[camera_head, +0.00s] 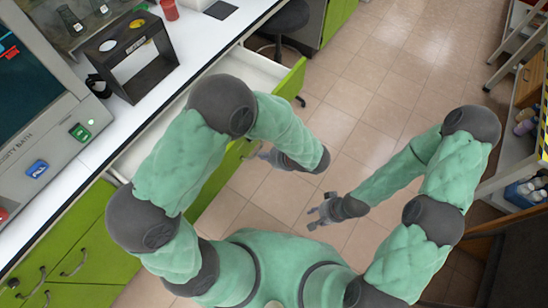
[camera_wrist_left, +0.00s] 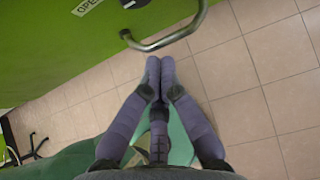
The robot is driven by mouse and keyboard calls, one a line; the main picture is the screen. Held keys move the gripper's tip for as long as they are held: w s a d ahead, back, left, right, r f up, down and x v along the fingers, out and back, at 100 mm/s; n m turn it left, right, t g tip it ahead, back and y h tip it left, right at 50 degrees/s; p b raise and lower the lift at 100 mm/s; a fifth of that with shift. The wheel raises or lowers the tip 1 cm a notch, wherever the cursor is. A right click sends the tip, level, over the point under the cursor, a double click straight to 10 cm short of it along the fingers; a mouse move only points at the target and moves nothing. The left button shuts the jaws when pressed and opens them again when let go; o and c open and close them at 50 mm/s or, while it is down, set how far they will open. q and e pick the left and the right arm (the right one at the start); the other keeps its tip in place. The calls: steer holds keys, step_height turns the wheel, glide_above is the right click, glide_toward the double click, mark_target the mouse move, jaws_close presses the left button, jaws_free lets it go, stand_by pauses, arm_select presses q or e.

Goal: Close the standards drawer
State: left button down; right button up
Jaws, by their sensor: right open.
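A drawer with a green front (camera_head: 292,88) stands pulled out from under the white counter, and its pale inside shows past my left arm. In the left wrist view a green front (camera_wrist_left: 215,75) carries a curved metal handle (camera_wrist_left: 178,36) and a partly cut-off label. My left gripper (camera_head: 264,153) is beside the green front; in its wrist view the two fingertips (camera_wrist_left: 160,64) are together just short of the handle, with nothing seen between them. My left arm hides much of the drawer. My right gripper (camera_head: 322,213) is open and empty over the floor.
The white counter (camera_head: 118,140) holds a dark box-shaped stand (camera_head: 140,60) and a bath instrument (camera_head: 45,130). A dark stool (camera_head: 285,17) stands behind the drawer. Shelves with bottles are at the right. The tiled floor between is clear.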

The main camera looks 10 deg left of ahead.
mark_target(255, 154)
arm_select(q)
steer(key=shift+w+a+f+b, duration=0.1)
steer(key=shift+w+a+b, duration=0.15)
steer(key=shift+a, duration=0.45)
steer(key=shift+w+a+f+b, duration=0.1)
steer(key=shift+w+a+b, duration=0.15)
steer(key=shift+a, duration=0.4)
steer(key=shift+w+a+f+b, duration=0.15)
steer(key=shift+w+a, duration=0.2)
steer(key=shift+a, duration=0.35)
steer(key=shift+r, duration=0.1)
arm_select(e)
steer(key=shift+f, duration=0.9)
arm_select(q)
steer(key=shift+a, duration=0.1)
arm_select(e)
steer(key=shift+a, duration=0.1)
